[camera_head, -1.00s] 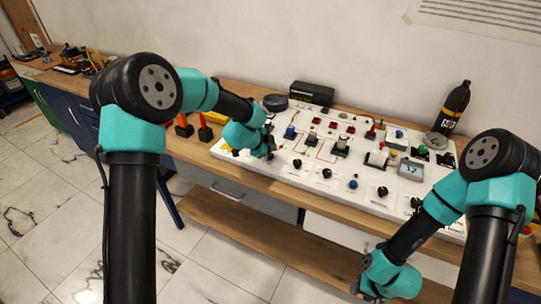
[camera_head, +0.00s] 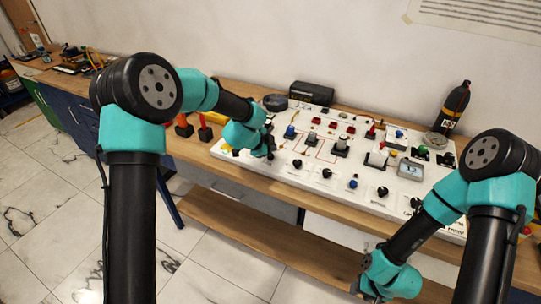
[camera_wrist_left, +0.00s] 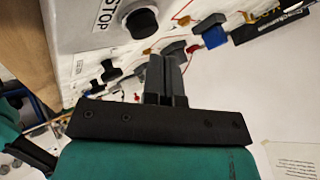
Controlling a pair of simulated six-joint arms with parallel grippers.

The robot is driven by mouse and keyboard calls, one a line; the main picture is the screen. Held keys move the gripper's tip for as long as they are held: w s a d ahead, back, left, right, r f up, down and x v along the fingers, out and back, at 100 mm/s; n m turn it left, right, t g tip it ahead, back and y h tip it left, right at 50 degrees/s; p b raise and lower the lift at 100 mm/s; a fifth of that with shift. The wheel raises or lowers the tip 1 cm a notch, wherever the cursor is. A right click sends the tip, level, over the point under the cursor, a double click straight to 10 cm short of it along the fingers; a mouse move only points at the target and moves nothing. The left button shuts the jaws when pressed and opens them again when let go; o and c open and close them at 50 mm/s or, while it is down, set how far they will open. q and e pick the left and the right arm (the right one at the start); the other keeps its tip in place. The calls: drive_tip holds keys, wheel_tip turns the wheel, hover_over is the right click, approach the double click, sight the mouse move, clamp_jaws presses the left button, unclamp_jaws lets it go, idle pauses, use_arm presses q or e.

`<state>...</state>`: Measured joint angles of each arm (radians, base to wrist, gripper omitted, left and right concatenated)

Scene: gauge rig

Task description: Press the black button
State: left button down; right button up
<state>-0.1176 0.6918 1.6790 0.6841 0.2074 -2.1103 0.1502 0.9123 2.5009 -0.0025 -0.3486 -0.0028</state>
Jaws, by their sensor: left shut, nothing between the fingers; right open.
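In the head view several round black controls line the panel's front edge. The one nearest my left gripper (camera_head: 297,163) lies just right of it, but I cannot tell if it is the same button. My left gripper (camera_head: 270,154) is shut and empty over the panel's left part. Its closed fingertips (camera_wrist_left: 165,66) appear apart from the STOP button. My right gripper (camera_head: 364,290) is open, low in front of the bench and away from the panel.
The white panel (camera_head: 250,172) carries several switches, knobs and a small display (camera_head: 410,170). A black box (camera_head: 311,93) and a dark bottle (camera_head: 457,104) stand behind it. Red-handled tools (camera_head: 205,130) lie left of the panel.

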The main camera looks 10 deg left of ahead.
use_arm(q)
drive_tip(key=shift+f, duration=0.15)
drive_tip(key=shift+f, duration=0.25)
drive_tip(key=shift+f, duration=0.55)
idle(1.1)
drive_tip(key=shift+r, duration=0.95)
drive_tip(key=shift+r, duration=0.15)
drive_tip(key=shift+r, duration=2.4)
